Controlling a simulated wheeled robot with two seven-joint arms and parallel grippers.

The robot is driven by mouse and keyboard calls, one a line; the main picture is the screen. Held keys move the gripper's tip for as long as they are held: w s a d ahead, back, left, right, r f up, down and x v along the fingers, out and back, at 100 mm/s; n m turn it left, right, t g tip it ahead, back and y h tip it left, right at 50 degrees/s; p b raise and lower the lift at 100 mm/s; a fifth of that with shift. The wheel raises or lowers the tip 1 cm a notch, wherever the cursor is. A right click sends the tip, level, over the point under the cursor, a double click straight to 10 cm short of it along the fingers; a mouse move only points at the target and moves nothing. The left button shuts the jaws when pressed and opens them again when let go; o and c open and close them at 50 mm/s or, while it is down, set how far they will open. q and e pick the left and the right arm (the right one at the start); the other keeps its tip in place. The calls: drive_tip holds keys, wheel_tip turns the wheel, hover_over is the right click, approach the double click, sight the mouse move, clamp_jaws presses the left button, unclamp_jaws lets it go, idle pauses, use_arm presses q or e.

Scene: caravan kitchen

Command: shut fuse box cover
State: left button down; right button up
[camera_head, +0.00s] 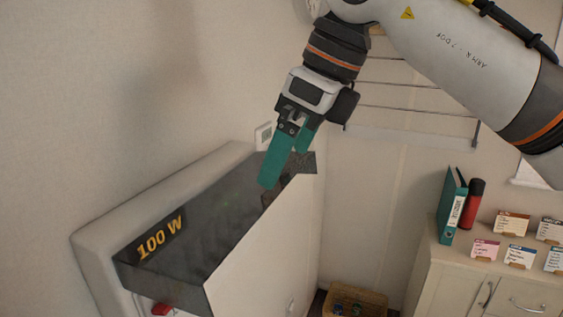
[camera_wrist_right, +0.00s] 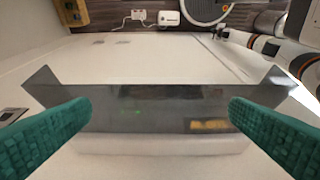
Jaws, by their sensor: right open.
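The fuse box (camera_head: 100,250) is a pale housing on the wall at the lower left of the head view. Its cover (camera_head: 215,225) stands out from the housing, with a dark grey side lettered "100 W" and a pale panel. A red part (camera_head: 161,308) shows beneath the cover's near end. My right gripper (camera_head: 287,164) is open at the cover's far end, with teal fingers pointing down. In the right wrist view, the cover (camera_wrist_right: 150,112) runs as a grey strip across the gap between the spread fingers; contact is unclear. My left gripper is out of view.
A cabinet (camera_head: 505,270) at the right bears a teal binder (camera_head: 452,205), a red cylinder (camera_head: 473,205) and several small cards. A wire rack (camera_head: 410,100) hangs behind my right arm. A wicker basket (camera_head: 355,300) sits low at the bottom. The wall at left is bare.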

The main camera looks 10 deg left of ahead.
sight(240, 199)
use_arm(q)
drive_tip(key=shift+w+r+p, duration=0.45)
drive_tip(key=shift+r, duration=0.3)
use_arm(e)
drive_tip(key=shift+x, duration=1.95)
